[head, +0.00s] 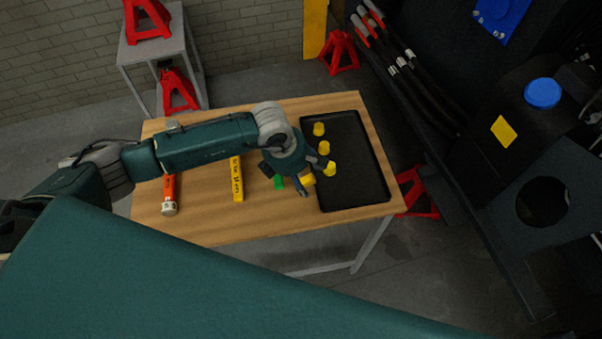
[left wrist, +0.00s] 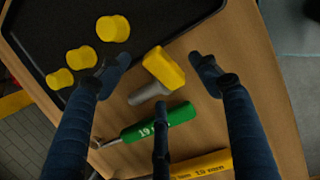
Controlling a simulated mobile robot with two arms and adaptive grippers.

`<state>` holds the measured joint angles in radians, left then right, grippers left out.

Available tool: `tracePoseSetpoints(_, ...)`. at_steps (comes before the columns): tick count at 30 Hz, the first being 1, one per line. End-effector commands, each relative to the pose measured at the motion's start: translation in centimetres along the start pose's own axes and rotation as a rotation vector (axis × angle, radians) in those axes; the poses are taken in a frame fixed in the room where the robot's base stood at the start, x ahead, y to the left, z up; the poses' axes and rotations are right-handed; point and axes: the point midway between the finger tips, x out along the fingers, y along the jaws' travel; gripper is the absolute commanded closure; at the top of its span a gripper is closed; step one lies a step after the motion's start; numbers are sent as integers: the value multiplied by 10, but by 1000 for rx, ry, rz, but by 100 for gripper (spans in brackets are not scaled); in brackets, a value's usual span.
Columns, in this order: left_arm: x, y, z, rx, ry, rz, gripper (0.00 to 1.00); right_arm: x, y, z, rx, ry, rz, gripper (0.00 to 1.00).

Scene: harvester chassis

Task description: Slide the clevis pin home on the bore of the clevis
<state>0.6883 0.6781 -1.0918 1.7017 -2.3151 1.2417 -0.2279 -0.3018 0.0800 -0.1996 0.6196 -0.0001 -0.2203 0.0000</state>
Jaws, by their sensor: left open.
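The clevis pin, with a yellow head (left wrist: 163,68) and a grey shank (left wrist: 150,93), lies on the table beside the black tray's edge in the left wrist view. In the head view its yellow head (head: 308,180) shows partly beside my left gripper (head: 290,180). In the left wrist view the fingers of my left gripper (left wrist: 157,72) are spread open on either side of the pin, with a third finger below, and hold nothing. I cannot make out the clevis or its bore for certain. My right gripper is not in view.
A wooden table (head: 215,225) bears a black tray (head: 360,165) with three yellow pieces (head: 323,147), a green-handled tool (left wrist: 160,122), a yellow bar (head: 237,180) and an orange tool (head: 169,190). The dark chassis (head: 530,160) stands right; red jack stands (head: 340,52) are around.

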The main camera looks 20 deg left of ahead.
Motion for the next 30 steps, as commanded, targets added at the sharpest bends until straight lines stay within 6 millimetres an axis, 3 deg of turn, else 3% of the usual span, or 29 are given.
tracePoseSetpoints(6,2,0,0,0,-1,1,37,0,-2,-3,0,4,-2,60)
tracePoseSetpoints(16,1,0,0,0,-2,1,99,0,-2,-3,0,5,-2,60)
tracePoseSetpoints(25,-2,2,2,0,-4,2,100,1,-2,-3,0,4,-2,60)
tracePoseSetpoints(30,-14,4,5,-1,-5,4,100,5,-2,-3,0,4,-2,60)
